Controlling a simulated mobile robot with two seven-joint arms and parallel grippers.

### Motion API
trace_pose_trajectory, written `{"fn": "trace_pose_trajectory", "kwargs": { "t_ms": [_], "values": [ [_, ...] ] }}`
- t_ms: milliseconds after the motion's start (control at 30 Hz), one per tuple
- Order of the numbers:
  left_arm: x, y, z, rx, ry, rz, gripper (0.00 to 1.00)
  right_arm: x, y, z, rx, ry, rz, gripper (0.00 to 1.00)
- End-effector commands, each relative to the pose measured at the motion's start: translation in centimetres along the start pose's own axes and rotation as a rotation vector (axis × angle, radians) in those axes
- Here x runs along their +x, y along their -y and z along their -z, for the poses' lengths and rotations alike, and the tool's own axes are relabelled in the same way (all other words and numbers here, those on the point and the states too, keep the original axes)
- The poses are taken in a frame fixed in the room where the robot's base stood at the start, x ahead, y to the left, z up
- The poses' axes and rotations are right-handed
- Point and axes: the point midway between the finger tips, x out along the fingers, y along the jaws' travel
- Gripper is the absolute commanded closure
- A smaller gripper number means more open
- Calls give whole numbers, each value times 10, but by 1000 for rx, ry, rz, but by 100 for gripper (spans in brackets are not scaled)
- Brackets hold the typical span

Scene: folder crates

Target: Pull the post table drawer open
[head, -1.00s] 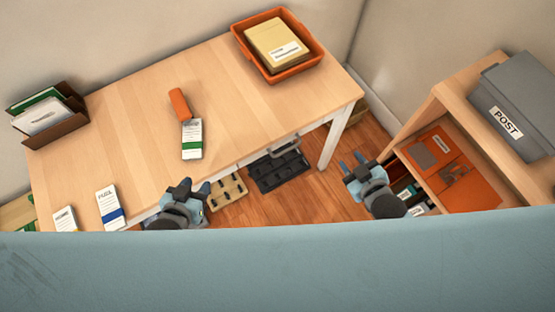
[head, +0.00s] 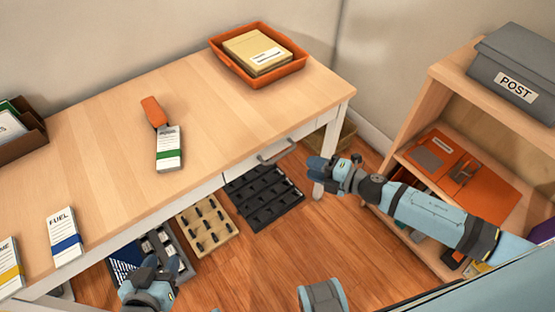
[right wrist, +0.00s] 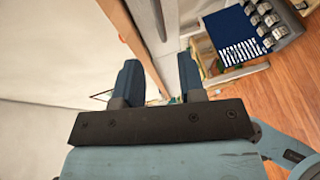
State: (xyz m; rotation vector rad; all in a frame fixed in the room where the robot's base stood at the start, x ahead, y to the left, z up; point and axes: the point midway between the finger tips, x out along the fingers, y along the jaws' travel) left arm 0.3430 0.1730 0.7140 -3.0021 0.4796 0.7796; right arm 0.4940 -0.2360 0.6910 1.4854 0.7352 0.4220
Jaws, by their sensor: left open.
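The wooden table (head: 230,95) has a white drawer front (head: 243,165) under its front edge, with a grey bar handle (head: 277,153). The drawer front looks flush with the table frame. My right gripper (head: 312,167) is beside the handle, to its right and slightly lower in the picture; I cannot tell how close in depth. In the right wrist view its two fingers (right wrist: 158,85) are apart with nothing clearly between them. My left gripper (head: 163,265) is open and empty at the lower left, in front of the table.
An orange tray with envelopes (head: 292,72), an orange stapler-like object (head: 154,111) and labelled card stacks lie on the table. Trays (head: 265,195) lie on the floor beneath. A wooden shelf (head: 432,110) with a grey POST box (head: 508,75) stands at the right.

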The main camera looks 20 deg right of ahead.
Motion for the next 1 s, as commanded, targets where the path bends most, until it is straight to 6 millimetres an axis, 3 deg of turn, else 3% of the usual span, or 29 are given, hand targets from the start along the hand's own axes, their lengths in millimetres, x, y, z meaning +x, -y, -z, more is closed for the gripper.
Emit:
{"fn": "trace_pose_trajectory", "kwargs": {
  "t_ms": [300,500,700,967,1000],
  "values": [
    [2,2,-2,-2,-4,3,57,70,0,0,2,0,-4,63],
    [1,2,0,-4,-13,2,57,99,0,0,3,1,-2,63],
    [0,2,2,-4,-17,1,57,110,0,0,3,1,-1,63],
    [1,1,0,-4,-12,-2,57,111,0,0,3,1,-1,63],
    [1,1,-1,-4,-12,-2,57,111,0,0,3,1,-1,72]
  ]
}}
